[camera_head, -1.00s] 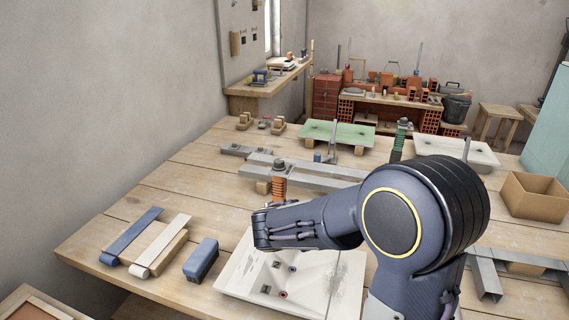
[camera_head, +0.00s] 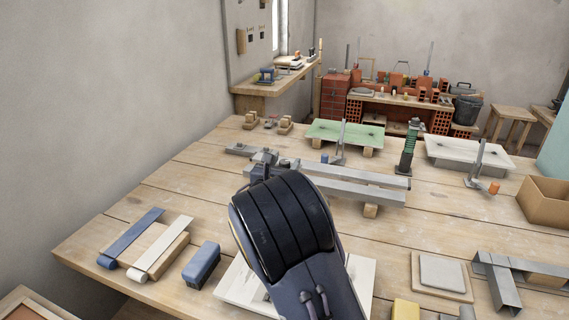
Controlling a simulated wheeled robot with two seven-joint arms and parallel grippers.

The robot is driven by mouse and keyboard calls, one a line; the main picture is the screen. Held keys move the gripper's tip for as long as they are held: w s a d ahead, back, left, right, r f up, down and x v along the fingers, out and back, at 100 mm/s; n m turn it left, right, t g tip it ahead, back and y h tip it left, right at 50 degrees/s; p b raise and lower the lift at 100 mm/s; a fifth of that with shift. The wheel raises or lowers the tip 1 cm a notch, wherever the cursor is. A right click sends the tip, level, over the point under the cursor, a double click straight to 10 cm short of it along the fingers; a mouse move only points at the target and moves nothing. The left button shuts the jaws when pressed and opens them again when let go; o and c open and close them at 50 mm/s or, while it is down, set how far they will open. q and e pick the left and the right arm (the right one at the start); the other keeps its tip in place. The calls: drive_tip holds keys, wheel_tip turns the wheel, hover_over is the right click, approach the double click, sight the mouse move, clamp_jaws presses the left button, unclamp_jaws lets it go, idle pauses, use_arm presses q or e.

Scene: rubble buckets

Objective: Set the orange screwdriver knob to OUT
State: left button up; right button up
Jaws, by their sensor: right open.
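The upright orange ribbed screwdriver knob does not show now; my right arm covers the place where it stood, at the near end of the long grey metal bars (camera_head: 365,190). A similar green ribbed knob (camera_head: 407,150) stands upright at their far end. My right gripper (camera_head: 264,162) is open and small in view, just beyond my large dark wrist joint, near the left end of the bars. Whether it touches the orange knob is hidden. My left gripper is not in view.
A blue block (camera_head: 202,265) and blue and white strips lie at the left. A green board (camera_head: 345,132), white tray (camera_head: 465,155) and cardboard box (camera_head: 548,202) stand farther back. A lever tool has a small orange tip (camera_head: 494,188).

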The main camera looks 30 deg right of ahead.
drive_tip(key=shift+w, duration=0.1)
drive_tip(key=c, duration=0.9)
drive_tip(key=shift+r+m+g+p, duration=0.1)
drive_tip(key=shift+m+g+p, duration=0.2)
drive_tip(key=shift+p, duration=0.3)
drive_tip(key=shift+c, duration=0.2)
drive_tip(key=m+g+h+p, duration=0.1)
drive_tip(key=m+g+p, duration=0.1)
drive_tip(key=g+p, duration=0.1)
drive_tip(key=m+g+h+p, duration=0.2)
drive_tip(key=g+p, duration=0.1)
drive_tip(key=shift+r+h+p, duration=0.1)
drive_tip(key=shift+h+p, duration=0.2)
drive_tip(key=m+g+p, duration=0.1)
drive_tip(key=g, duration=0.1)
drive_tip(key=m+g, duration=0.1)
drive_tip(key=shift+f+m+g+h+p, duration=0.2)
drive_tip(key=shift+m+g+h+p, duration=0.1)
drive_tip(key=shift+m+g+p, duration=0.1)
drive_tip(key=shift+f+m+g+p, duration=0.1)
drive_tip(key=shift+m+g+p, duration=0.25)
drive_tip(key=shift+m+g, duration=1.3)
drive_tip(key=shift+n+g, duration=0.25)
drive_tip(key=shift+g, duration=0.3)
